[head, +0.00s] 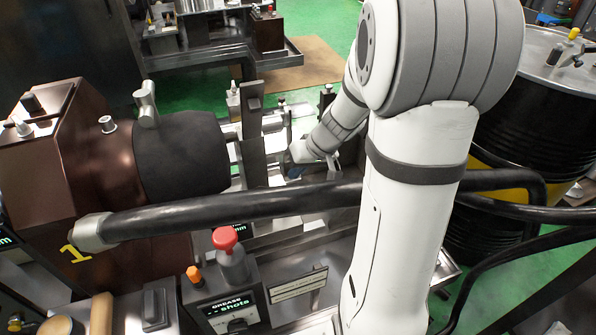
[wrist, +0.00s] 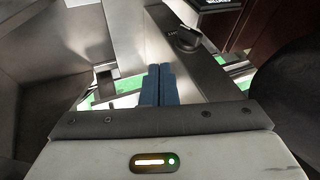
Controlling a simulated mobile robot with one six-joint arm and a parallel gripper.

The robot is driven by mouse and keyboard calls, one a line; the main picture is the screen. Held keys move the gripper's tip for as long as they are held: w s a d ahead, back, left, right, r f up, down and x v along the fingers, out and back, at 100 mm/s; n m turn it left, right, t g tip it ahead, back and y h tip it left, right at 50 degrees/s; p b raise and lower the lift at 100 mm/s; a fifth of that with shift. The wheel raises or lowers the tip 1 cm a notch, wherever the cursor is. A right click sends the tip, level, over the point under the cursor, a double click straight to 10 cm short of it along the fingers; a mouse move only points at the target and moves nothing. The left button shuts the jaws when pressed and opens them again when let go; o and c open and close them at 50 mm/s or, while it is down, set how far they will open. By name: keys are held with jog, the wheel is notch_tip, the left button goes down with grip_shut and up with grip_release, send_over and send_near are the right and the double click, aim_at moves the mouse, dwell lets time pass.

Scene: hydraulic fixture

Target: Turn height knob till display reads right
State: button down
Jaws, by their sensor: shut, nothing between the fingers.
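My gripper's blue fingers (wrist: 158,84) are shut together and empty in the wrist view. A black knob (wrist: 187,40) sits on a grey metal strip beyond and right of the fingertips, apart from them. A dark display panel (wrist: 216,4) is cut off above that knob, its lettering too small to read. In the head view my gripper (head: 294,171) is partly hidden among metal plates behind the black hose. A lit display (head: 239,229) ending in what looks like "mm" is mostly covered by the hose. I cannot tell which knob is the height knob.
A thick black hose (head: 240,207) crosses in front of the fixture. A grease panel (head: 231,308) reads "-- shots", with a red button (head: 225,238) behind it. A brown housing (head: 70,160) with a black cylinder (head: 180,155) stands left; a black drum (head: 520,100) stands right.

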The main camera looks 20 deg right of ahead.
aim_at(261, 196)
jog(key=w+a+f+b, duration=0.1)
jog(key=w+a+f, duration=0.1)
jog(key=a+f, duration=0.4)
jog(key=shift+f+b, duration=0.35)
jog(key=shift+f, duration=0.35)
